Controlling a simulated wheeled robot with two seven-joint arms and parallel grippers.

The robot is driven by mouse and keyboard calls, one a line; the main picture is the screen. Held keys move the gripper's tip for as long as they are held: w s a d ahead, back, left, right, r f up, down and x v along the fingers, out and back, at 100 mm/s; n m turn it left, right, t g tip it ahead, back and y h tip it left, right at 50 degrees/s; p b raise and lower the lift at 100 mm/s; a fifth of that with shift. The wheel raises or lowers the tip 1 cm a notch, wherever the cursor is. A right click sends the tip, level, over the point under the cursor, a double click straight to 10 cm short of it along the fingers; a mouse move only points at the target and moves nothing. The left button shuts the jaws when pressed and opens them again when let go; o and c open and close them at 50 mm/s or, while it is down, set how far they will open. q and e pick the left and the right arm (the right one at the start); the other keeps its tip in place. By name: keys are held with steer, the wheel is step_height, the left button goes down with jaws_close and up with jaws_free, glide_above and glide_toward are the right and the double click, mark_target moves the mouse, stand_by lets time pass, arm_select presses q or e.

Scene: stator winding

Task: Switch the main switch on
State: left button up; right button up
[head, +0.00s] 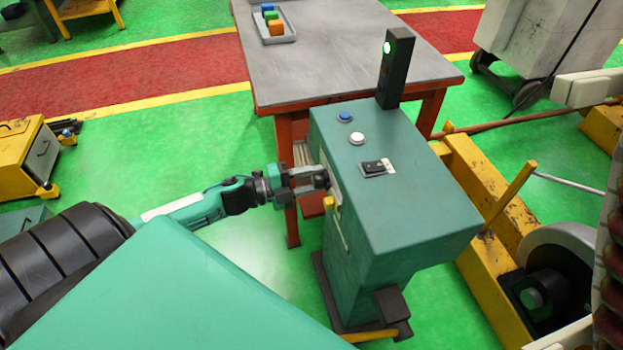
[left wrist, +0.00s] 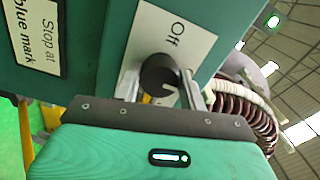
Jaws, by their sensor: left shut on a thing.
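The main switch is a round black knob (left wrist: 157,74) with a white mark at its lower right in the left wrist view. It sits on the side of a green cabinet (head: 420,220), by a white label reading "Off" (left wrist: 178,32). My left gripper (head: 318,180) is at the cabinet's left side in the head view. In the left wrist view its fingers (left wrist: 160,90) stand on both sides of the knob and are shut on it. My right gripper is not in view.
The cabinet top carries a blue button (head: 345,117), a white button (head: 357,138), a black rocker switch (head: 373,167) and a black post (head: 395,70) with a lit green lamp. Behind stands a grey table (head: 320,60) with a tray of coloured blocks. Yellow framework (head: 490,210) stands at right.

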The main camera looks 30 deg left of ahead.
arm_select(q)
steer(key=shift+f, duration=0.1)
steer(key=o, duration=1)
steer(key=shift+c, duration=0.2)
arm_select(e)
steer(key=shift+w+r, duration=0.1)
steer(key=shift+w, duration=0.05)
arm_select(q)
steer(key=v, duration=1.4)
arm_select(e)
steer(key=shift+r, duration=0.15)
arm_select(q)
steer(key=shift+d, duration=0.15)
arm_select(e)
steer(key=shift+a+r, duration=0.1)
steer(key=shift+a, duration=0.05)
